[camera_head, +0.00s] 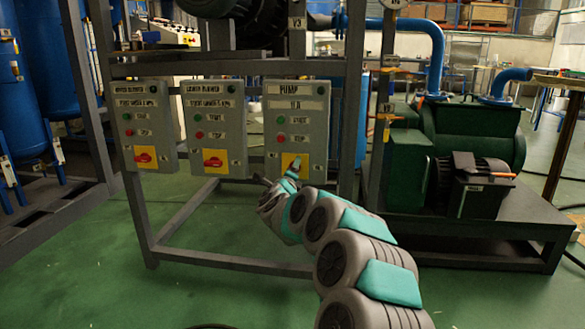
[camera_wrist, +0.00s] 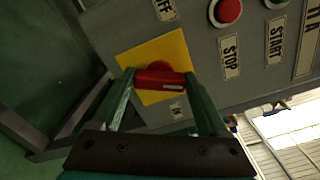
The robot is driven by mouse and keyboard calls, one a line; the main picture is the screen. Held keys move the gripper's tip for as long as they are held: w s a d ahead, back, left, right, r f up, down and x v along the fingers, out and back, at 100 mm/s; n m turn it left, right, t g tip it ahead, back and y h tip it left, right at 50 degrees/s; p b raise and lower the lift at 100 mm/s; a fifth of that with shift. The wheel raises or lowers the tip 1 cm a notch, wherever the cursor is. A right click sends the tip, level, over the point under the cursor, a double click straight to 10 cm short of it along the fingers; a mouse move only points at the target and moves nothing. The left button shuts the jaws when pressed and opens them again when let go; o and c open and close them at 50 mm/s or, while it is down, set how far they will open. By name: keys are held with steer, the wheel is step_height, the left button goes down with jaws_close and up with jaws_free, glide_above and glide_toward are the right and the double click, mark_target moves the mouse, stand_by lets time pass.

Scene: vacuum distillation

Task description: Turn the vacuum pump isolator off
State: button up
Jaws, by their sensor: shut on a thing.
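The pump's control box (camera_head: 296,127) is the rightmost of three grey boxes on the frame. Its isolator is a red knob (camera_wrist: 160,77) on a yellow plate (camera_wrist: 150,50), which also shows in the head view (camera_head: 304,160). My gripper (camera_wrist: 162,80) is shut on the knob, with one finger at each end of the red handle. In the head view my gripper (camera_head: 291,170) covers the knob. An OFF label (camera_wrist: 164,10) and an ON label (camera_wrist: 177,108) lie on opposite sides of the plate in the wrist view.
A red stop button (camera_wrist: 228,12) and a green start button (camera_wrist: 277,3) sit close to the isolator. Two similar boxes with red isolators (camera_head: 145,157) (camera_head: 214,160) hang to the left. A green pump (camera_head: 470,135) stands on a dark base at right.

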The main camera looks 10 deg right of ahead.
steer(key=n+p, duration=0.2)
steer(key=n, duration=0.3)
steer(key=shift+a+p, duration=0.1)
steer(key=shift+p, duration=0.25)
steer(key=shift+f+n, duration=0.1)
steer(key=shift+n, duration=0.3)
steer(key=o, duration=1.2)
steer(key=shift+o, duration=0.2)
steer(key=v, duration=0.7)
steer(key=shift+s, duration=0.35)
steer(key=shift+a, duration=0.1)
